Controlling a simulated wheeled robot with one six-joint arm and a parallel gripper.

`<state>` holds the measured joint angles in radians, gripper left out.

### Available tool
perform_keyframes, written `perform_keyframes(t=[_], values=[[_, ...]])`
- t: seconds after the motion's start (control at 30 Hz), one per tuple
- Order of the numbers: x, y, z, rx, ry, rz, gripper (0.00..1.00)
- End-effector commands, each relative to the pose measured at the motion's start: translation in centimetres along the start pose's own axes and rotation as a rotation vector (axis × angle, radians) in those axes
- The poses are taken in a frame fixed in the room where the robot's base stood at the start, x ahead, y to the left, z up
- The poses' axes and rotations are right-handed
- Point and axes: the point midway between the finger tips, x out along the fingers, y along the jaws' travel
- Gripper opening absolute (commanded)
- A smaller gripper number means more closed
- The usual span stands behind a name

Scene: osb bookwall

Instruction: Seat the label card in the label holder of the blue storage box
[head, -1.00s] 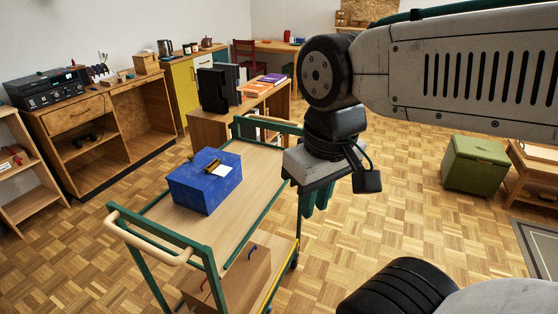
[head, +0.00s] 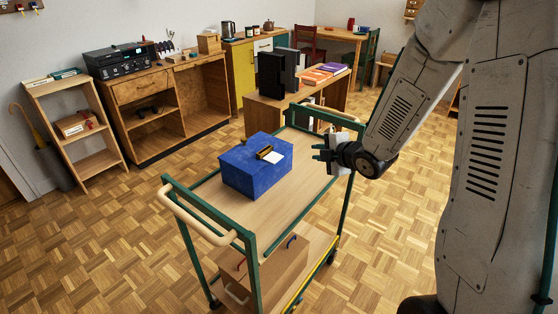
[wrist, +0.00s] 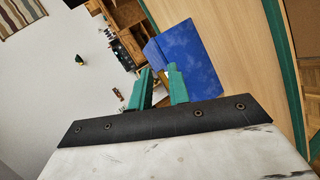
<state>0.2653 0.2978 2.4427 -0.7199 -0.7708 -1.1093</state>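The blue storage box (head: 252,178) stands on the cart's upper shelf. Its brass-coloured label holder (head: 264,152) is on the top face, with the white label card (head: 275,157) beside or partly in it; I cannot tell which. My gripper (head: 316,152) is right of the box, apart from it, with teal fingers pointing left. In the wrist view, the fingers (wrist: 158,80) stand apart with nothing visibly held, and the blue box (wrist: 198,62) shows beyond them. The fingers hide part of the box and probably the holder there.
The green-framed cart (head: 222,208) has a cream push handle (head: 190,217) and carries a brown box (head: 272,262) below. The upper shelf is bare around the blue box.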

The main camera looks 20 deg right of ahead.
Motion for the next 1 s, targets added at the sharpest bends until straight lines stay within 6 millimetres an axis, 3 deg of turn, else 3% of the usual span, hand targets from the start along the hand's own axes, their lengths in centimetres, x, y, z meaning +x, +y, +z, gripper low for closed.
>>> perform_keyframes(t=[0.03,0.13,0.4,0.67,1.0], values=[[1.1,-1.6,-0.2,-0.049,0.070,0.038,0.18],[2.1,-3.3,-1.3,-0.144,0.198,0.153,0.18],[1.5,-5.9,-3.0,-0.238,0.368,0.399,0.18],[2.3,-5.6,-3.8,-0.249,0.388,0.441,0.18],[6.4,-3.8,-5.9,-0.249,0.387,0.439,0.18]])
